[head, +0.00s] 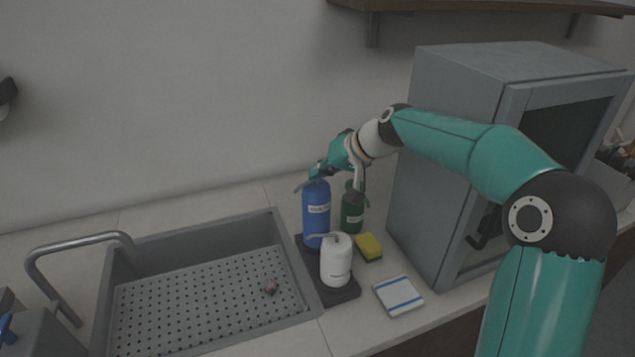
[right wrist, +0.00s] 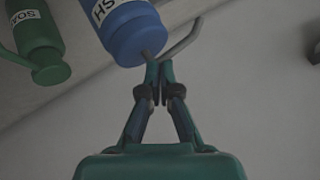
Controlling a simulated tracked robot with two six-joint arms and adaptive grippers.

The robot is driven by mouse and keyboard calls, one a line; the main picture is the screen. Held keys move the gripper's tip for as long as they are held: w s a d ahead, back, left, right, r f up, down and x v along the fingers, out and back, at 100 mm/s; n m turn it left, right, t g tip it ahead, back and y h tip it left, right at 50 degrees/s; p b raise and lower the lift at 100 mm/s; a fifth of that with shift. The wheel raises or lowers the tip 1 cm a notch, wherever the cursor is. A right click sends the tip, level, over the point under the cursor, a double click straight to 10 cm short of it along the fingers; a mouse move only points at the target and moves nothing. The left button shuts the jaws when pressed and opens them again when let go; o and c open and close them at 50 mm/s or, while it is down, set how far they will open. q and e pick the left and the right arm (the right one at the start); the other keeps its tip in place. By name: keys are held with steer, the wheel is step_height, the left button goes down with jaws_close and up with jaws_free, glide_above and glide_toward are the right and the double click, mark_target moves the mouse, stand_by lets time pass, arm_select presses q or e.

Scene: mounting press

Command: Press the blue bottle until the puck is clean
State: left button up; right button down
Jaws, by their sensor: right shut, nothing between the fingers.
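The blue bottle (head: 316,212) stands upright on a dark tray (head: 345,294) to the right of the sink, with a bent grey spout at its top. My right gripper (head: 316,176) is at the top of this bottle, with its fingers shut and empty. In the right wrist view the closed fingertips (right wrist: 160,72) are at the blue bottle's (right wrist: 133,38) pump top, beside the grey spout; whether they touch it I cannot tell. A small reddish-grey piece, which may be the puck (head: 270,287), lies on the perforated sink floor. My left gripper is out of view.
A white bottle (head: 336,262) stands in front of the blue one, and a green bottle (head: 352,214) to its right. A yellow sponge (head: 369,246) and a blue-striped white cloth (head: 399,296) lie nearby. A grey cabinet (head: 440,150) stands at right; a faucet (head: 75,247) is at left.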

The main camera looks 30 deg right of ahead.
mark_target(319, 186)
steer(key=shift+r, duration=0.1)
step_height(319, 186, up, 5)
steer(key=p, duration=0.4)
stand_by(0.3)
stand_by(0.8)
